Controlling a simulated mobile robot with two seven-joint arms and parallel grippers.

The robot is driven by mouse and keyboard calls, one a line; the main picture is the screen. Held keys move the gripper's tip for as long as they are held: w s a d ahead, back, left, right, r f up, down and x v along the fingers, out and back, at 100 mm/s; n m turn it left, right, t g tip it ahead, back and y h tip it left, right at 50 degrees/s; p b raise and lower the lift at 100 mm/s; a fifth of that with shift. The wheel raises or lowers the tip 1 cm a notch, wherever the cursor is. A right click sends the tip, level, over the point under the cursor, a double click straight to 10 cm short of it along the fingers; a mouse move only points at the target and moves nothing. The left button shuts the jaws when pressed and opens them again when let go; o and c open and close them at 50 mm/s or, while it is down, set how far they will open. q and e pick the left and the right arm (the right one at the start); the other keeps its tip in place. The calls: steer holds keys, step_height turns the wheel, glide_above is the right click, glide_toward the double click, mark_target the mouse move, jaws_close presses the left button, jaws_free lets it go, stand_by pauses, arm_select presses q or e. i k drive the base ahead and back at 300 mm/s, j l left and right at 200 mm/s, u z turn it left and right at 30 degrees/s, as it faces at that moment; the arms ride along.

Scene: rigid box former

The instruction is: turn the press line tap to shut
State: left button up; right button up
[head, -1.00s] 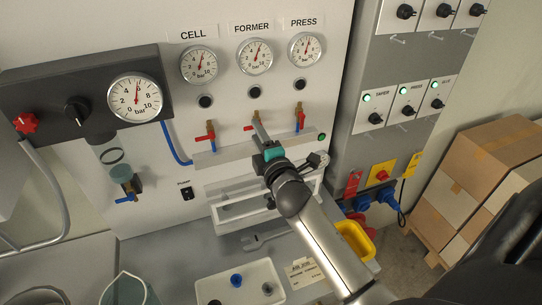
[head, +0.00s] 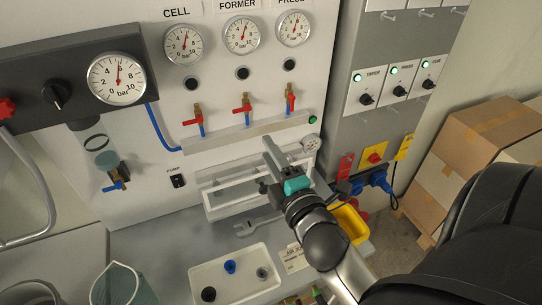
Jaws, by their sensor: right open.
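The press line tap (head: 290,100) is the rightmost of three taps on the white panel, below the PRESS gauge (head: 293,28). Its red lever stands upright, along its pipe. The former tap (head: 245,104) and the cell tap (head: 197,114) have their red levers pointing sideways to the left. My right gripper (head: 272,152) is open, with its fingers pointing up and left. It is below the taps, in front of the white frame, and apart from the press line tap. Nothing shows between its fingers. My left gripper is out of view.
A grey ledge (head: 250,131) runs below the taps. A switch cabinet (head: 350,130) stands right of the panel. A white tray (head: 238,283), a wrench (head: 257,224) and a yellow bin (head: 351,222) are lower down. The space in front of the press line tap is clear.

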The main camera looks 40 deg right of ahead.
mark_target(291, 97)
steer(key=z, duration=1.35)
